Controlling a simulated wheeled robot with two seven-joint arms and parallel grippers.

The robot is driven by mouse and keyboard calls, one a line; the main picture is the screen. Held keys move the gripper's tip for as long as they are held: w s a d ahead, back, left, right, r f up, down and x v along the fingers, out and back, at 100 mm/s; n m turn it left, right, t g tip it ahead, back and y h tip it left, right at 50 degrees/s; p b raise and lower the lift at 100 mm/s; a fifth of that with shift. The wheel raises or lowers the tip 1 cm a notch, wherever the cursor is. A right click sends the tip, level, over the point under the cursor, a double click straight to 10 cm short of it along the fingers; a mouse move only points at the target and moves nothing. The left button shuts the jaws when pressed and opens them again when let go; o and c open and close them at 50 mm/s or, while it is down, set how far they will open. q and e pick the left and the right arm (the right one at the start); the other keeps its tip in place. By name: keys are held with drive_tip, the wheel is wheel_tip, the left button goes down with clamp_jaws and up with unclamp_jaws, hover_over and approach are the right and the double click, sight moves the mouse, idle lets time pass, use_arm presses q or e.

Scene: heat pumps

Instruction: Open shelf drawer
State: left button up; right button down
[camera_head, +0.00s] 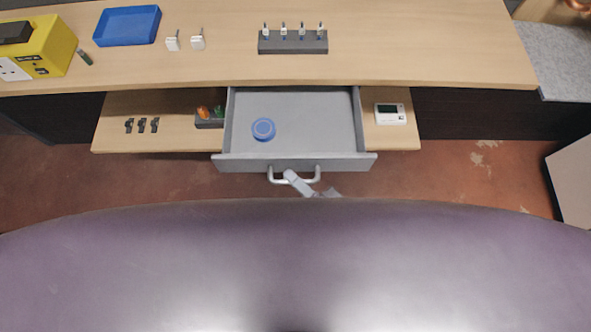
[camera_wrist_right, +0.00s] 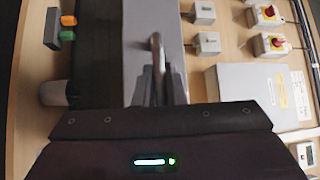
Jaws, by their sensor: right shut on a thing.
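The grey shelf drawer (camera_head: 320,120) under the table stands pulled out, with its inside visible from above in the head view. A blue round object (camera_head: 263,129) lies in it on the left side. A light metal bar handle (camera_head: 272,176) is on the drawer's front. My right gripper (camera_head: 300,182) is at this handle, shut on it. In the right wrist view the handle (camera_wrist_right: 156,48) runs down between my gripper's fingers (camera_wrist_right: 160,90), in front of the grey drawer front (camera_wrist_right: 135,20). My left gripper is not in view.
The wooden table (camera_head: 400,50) above holds a blue tray (camera_head: 127,26), a yellow box (camera_head: 45,48) and a grey holder (camera_head: 292,46). The lower shelf (camera_head: 115,108) carries small black parts and a white thermostat (camera_head: 390,113). Reddish floor is clear in front.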

drive_tip(key=c, duration=1.5)
unclamp_jaws()
drive_tip(key=b+v, duration=0.1)
drive_tip(key=v, duration=0.6)
drive_tip(key=shift+s+d, duration=0.25)
drive_tip(key=shift+d, duration=0.05)
drive_tip(key=shift+f, duration=0.1)
